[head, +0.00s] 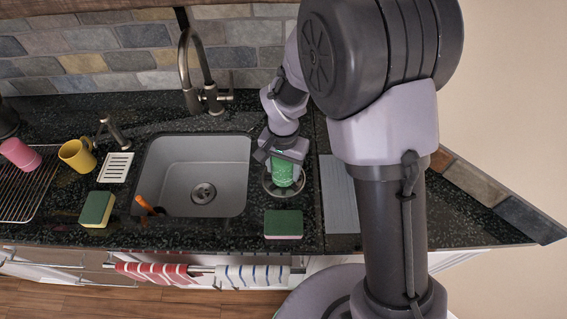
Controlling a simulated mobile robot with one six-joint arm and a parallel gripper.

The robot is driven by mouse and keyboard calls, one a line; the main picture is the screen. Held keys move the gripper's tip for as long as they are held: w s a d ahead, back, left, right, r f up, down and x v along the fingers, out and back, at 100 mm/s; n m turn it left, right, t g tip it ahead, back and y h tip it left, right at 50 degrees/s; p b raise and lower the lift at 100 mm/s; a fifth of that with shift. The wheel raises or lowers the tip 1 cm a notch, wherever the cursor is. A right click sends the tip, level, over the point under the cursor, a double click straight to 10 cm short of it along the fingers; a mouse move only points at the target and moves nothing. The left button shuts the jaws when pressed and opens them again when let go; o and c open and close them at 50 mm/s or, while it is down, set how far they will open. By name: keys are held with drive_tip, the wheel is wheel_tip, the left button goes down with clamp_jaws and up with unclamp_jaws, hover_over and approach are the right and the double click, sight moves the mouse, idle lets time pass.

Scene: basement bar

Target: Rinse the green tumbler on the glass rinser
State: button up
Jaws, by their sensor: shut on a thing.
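The green tumbler (283,173) is in the head view, right of the sink. My gripper (281,158) is shut on it from above and behind. The tumbler is over the round glass rinser (270,187), whose dark rim and pale plate show around the tumbler's lower end. I cannot tell whether the tumbler touches the rinser or hangs just above it. The far side of the tumbler is hidden by my gripper.
A sink (183,160) with a tall faucet (190,70) lies left of the rinser. A green sponge (283,223) is just in front of it. A grey ribbed mat (339,195) is to the right. A yellow mug (77,155), pink cup (20,153) and another sponge (97,208) are left.

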sight(283, 167)
wheel_tip(283, 167, up, 7)
drive_tip(key=p, duration=0.5)
idle(0.3)
